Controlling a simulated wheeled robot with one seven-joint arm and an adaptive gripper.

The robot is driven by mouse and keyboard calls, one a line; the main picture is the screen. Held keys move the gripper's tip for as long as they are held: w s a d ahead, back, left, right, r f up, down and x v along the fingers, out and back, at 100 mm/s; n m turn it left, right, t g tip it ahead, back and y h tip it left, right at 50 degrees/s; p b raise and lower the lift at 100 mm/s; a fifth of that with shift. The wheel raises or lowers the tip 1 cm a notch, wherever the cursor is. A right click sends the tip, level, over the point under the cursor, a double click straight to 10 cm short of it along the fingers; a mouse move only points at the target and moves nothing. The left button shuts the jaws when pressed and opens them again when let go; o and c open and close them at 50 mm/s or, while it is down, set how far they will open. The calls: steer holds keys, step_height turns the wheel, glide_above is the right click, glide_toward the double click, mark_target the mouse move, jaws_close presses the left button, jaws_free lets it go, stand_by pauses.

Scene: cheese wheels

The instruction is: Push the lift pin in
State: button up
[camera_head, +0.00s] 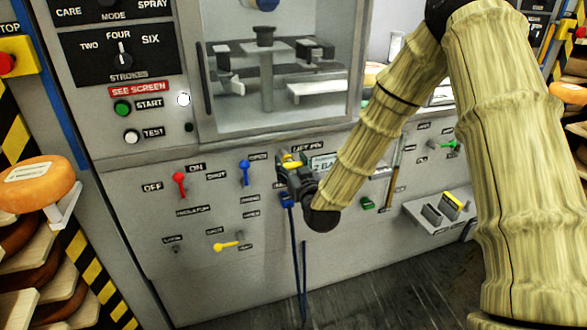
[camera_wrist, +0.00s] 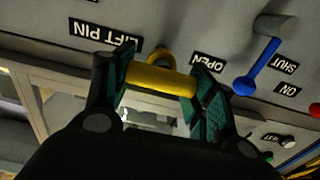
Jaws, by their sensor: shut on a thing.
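The lift pin's yellow handle (camera_wrist: 160,80) lies crosswise between the green-padded fingers of my gripper (camera_wrist: 162,84) in the wrist view. A rounded yellow part of it shows behind, at the panel. The "LIFT PIN" label (camera_wrist: 104,34) is beside it, upside down in this view. In the head view my gripper (camera_head: 291,165) is at the panel front just below the window, shut on the yellow handle (camera_head: 290,159). The gripper hides most of the pin there. How far the pin sticks out of the panel cannot be told.
A blue lever (camera_wrist: 262,68) is close beside the gripper. A red lever (camera_head: 179,183) and yellow lever (camera_head: 228,246) are farther left. Blue hoses (camera_head: 297,255) hang just below. A cheese wheel (camera_head: 38,183) sits on a rack at left. A small shelf (camera_head: 425,215) projects at right.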

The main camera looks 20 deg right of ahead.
mark_target(283, 149)
steer(key=w, duration=0.4)
steer(key=shift+w, duration=0.15)
steer(key=shift+w+r, duration=0.15)
steer(key=o, duration=1.2)
steer(key=shift+c, duration=0.2)
steer(key=o, duration=0.3)
steer(key=shift+w, duration=0.15)
steer(key=s, duration=1.2)
steer(key=shift+d, duration=0.15)
steer(key=shift+s, duration=0.1)
